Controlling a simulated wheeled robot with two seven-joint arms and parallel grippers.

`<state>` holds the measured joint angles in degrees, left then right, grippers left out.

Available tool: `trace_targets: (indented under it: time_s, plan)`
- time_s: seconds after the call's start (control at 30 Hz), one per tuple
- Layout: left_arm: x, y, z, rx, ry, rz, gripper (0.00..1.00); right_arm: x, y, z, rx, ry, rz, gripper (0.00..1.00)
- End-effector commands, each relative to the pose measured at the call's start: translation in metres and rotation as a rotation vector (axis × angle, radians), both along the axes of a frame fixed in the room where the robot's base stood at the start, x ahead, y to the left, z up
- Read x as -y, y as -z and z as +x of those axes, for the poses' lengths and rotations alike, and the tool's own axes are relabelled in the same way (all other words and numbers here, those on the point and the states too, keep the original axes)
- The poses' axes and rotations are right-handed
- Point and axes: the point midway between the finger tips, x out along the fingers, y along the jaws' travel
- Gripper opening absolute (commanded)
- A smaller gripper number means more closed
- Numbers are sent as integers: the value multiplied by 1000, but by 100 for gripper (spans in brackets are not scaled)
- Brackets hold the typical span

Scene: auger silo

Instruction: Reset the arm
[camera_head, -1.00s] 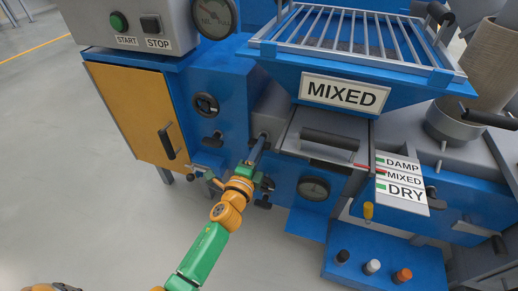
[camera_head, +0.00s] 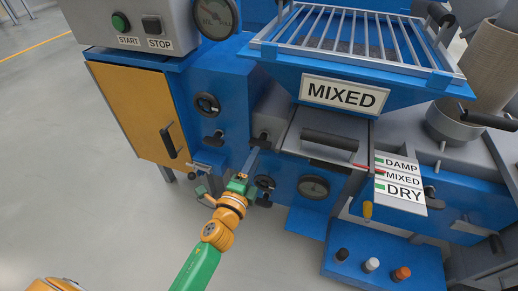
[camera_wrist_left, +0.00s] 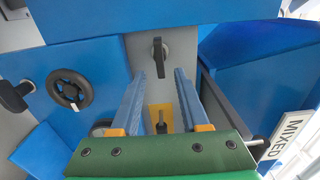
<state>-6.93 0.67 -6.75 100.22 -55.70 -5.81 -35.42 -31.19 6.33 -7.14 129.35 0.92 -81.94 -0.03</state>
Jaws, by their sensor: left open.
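My left gripper (camera_head: 250,160) is open and empty in front of the blue and grey machine. In the left wrist view its two blue fingers (camera_wrist_left: 162,85) stand apart with a gap between them. A black lever handle (camera_wrist_left: 157,55) on a grey panel shows just beyond the fingertips. The same handle appears to be the dark one (camera_head: 262,138) on the grey housing in the head view, apart from the fingers. A yellow plate with a dark lever (camera_wrist_left: 160,122) shows between the fingers, lower down. My right gripper is not in view.
A yellow cabinet door (camera_head: 135,110) stands left of the arm. The MIXED hopper (camera_head: 362,60) overhangs at right, above a grey drawer front (camera_head: 325,150). Open floor (camera_head: 80,200) lies at left.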

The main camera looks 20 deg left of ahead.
Motion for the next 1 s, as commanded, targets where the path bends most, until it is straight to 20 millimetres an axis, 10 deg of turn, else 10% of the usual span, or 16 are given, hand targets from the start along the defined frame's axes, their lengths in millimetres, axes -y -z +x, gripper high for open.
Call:
trace_targets:
  time_s: [0.67,0.83,1.0]
  plan:
    - [-10,10,-27,-47,-41,-73,45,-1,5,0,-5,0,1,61]
    - [-50,100,-80,-433,-366,-605,45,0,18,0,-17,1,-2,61]
    - [-40,177,-171,-837,-702,-1008,45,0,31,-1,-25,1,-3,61]
